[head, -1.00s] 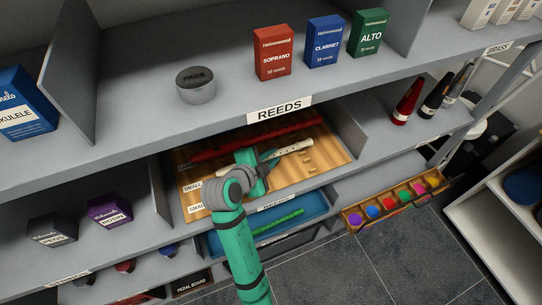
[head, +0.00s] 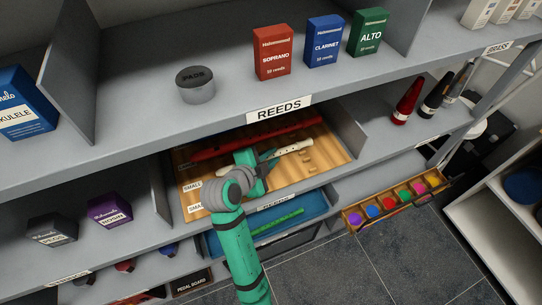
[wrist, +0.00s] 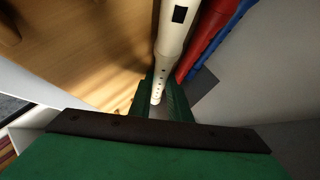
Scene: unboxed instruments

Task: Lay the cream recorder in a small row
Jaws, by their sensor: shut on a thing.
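The cream recorder (head: 294,146) is in my gripper (head: 266,165), over the wooden rack (head: 330,152) on the shelf under the REEDS label. In the wrist view, the cream recorder (wrist: 172,35) runs up from between the green fingers of my gripper (wrist: 160,98), which are shut on it. The rack has two SMALL labels (head: 193,187) at its left edge and small pegs (head: 308,166) at its right. A red recorder (head: 215,153) lies along the back of the rack. My arm hides part of the rack's middle, and I cannot tell whether the cream recorder touches it.
The REEDS shelf (head: 150,125) overhangs the rack closely. A grey divider (head: 347,128) stands to the right. Below is a blue tray (head: 318,205) with a green recorder (head: 280,222). In the wrist view, red (wrist: 205,30) and blue (wrist: 226,28) lengths lie beside the cream recorder.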

